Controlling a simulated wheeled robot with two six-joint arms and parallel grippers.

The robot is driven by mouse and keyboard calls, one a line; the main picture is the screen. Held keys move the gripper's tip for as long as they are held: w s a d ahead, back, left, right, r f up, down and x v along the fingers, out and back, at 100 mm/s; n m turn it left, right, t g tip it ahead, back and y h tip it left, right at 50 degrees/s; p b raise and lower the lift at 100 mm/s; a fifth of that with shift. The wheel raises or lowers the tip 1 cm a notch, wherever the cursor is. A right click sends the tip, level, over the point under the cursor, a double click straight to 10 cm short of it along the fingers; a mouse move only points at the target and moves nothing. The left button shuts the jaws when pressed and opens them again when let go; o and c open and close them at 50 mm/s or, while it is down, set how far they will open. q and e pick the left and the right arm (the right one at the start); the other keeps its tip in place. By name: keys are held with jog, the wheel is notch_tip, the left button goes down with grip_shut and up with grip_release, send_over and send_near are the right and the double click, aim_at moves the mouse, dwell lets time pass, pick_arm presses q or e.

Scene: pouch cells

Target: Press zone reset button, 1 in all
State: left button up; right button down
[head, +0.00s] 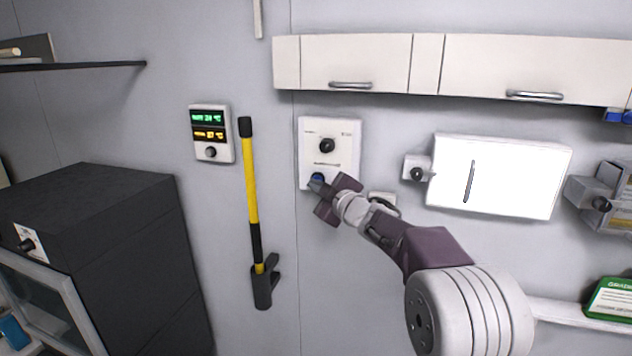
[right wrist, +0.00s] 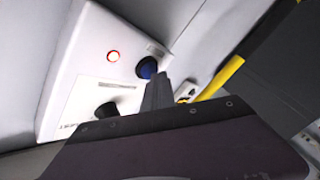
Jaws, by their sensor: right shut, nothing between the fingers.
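A white wall panel (head: 345,130) carries a black knob (head: 326,145) and a blue button (head: 317,177) near its lower left corner. My right gripper (head: 317,186) is shut and empty, its fingertips right at the blue button. In the right wrist view the shut fingertips (right wrist: 160,80) are beside the blue button (right wrist: 147,67); I cannot tell whether they touch it. The button's label is too small to read. My left gripper is not in view.
A thermostat display (head: 211,133) and a yellow-handled tool (head: 251,190) are on the wall left of the panel. White cabinets (head: 380,62) hang above. A white box (head: 500,175) is at right, and a dark cabinet (head: 110,240) stands at left.

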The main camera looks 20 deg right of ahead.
jog(key=shift+w+d, duration=0.1)
jog(key=shift+w, duration=0.05)
dwell(0.5)
jog(key=shift+s+a+b, duration=0.4)
jog(key=shift+s+a, duration=0.1)
jog(key=shift+s, duration=0.3)
jog(key=s+a+b, duration=0.1)
jog(key=s, duration=0.1)
jog(key=s+a+b, duration=0.1)
jog(key=s, duration=0.1)
jog(key=shift+a, duration=0.4)
